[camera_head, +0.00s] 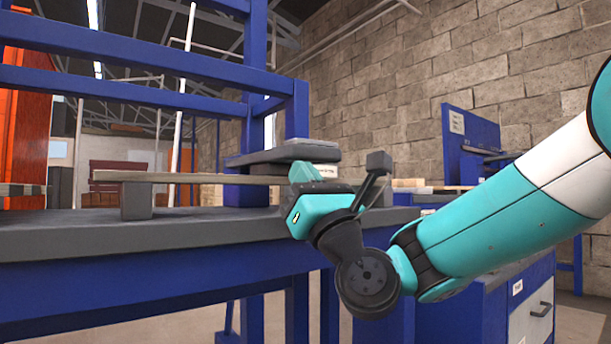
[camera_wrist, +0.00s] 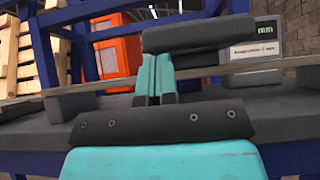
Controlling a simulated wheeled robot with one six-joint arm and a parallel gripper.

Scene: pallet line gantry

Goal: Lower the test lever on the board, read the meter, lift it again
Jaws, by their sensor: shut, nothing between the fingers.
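A dark grey slab, which looks like the test lever (camera_head: 272,152), sits at the right end of a long thin board (camera_head: 190,178). In the wrist view the lever (camera_wrist: 200,36) is a dark bar near the top. My gripper (camera_head: 301,172) is shut and empty, its fingertips close to the lever; I cannot tell whether they touch. In the wrist view the teal fingers (camera_wrist: 157,62) end just below the lever's left part. A pale meter box (camera_wrist: 252,45) stands behind at the right, with a small green display; its reading is too small to read. The gripper hides part of the board.
The board rests on a grey block (camera_head: 137,200) on a dark bench (camera_head: 150,236). Blue frame posts and rails (camera_head: 255,75) rise behind. A blue cabinet (camera_head: 520,300) with a drawer stands at the right. The bench top in front of the board is clear.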

